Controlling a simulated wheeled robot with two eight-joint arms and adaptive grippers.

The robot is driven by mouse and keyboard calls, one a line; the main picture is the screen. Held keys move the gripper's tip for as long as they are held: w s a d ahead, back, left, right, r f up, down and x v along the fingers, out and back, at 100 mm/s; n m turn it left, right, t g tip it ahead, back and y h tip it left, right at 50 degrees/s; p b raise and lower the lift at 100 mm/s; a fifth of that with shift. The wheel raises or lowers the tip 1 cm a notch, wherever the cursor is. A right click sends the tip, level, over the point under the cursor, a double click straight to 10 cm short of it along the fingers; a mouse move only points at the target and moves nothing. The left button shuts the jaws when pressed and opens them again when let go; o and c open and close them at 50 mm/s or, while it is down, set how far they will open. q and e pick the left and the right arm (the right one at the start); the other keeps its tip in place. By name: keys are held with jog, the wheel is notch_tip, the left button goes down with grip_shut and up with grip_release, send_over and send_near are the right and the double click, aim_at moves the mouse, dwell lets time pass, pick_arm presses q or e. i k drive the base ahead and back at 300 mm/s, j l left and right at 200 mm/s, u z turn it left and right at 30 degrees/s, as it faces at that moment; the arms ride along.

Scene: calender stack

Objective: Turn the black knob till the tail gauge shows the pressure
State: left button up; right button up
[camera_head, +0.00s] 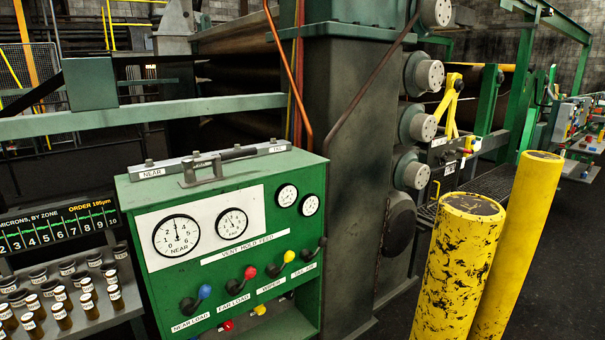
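A green control cabinet (228,186) stands at centre left with a white gauge panel. The black knob (322,242) is the rightmost in a row of levers, above a label that seems to begin with TAIL. Two small round gauges sit at the panel's right: an upper one (287,195) and a lower right one (310,205). Their lettering is too small to read, so I cannot tell which is the tail gauge or what it shows. A large gauge (177,236) marked NEAR and a mid-sized gauge (231,223) are on the left. Neither gripper is in view.
Blue (204,291), red (248,272) and yellow (288,256) knobs sit left of the black one. A bar handle (205,168) lies on the cabinet top. Yellow posts (460,265) stand at right. A rack of small jars (60,310) and a zone display (60,228) are at left.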

aim_at(289, 296)
jog(key=i+z, duration=0.1)
jog(key=z, duration=0.6)
jog(key=i+j+z, duration=0.35)
jog(key=k+j, duration=0.1)
